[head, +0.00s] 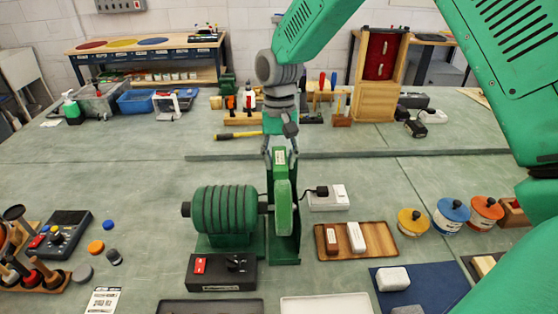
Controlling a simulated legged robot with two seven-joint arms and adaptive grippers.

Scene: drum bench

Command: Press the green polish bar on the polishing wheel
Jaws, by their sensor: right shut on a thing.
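My right gripper (280,148) comes down from above, its fingers pointing down on either side of a small green block with a pale label, the green polish bar (280,158). It is shut on the bar. The polishing wheel (284,208), a narrow green disc seen nearly edge-on, stands directly below the bar in this view. The bar's lower end appears at or very near the wheel's top; I cannot tell whether they touch. The wheel sits right of the ribbed green motor (224,210). My left gripper is out of view.
A wooden tray (384,250) with a brown and a white bar lies right of the wheel. A black switch box (221,273) stands in front of the motor. Lidded jars (451,214) stand at right, and a blue mat (440,285) lies front right. Bench left of the motor is partly clear.

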